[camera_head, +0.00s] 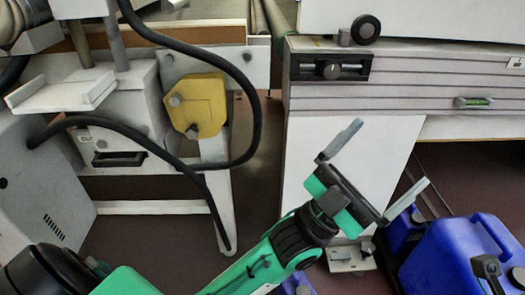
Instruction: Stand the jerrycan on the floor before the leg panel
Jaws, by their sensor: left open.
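A large blue jerrycan (455,252) stands at the lower right, cut off by the frame edge, with a black part at its front. A second blue container (402,232) shows partly behind it, and a small blue piece (298,284) shows at the bottom edge beside my arm. The pale leg panel (310,150) stands under the slatted machine. My left gripper (374,168) is open and empty, its two fingers spread in front of the panel and up-left of the large jerrycan. My right gripper is not in view.
The dark reddish floor (262,190) shows between the left machine and the panel. A black cable (254,120) hangs by a yellow block (202,100). A small metal foot (350,258) sits at the panel's base.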

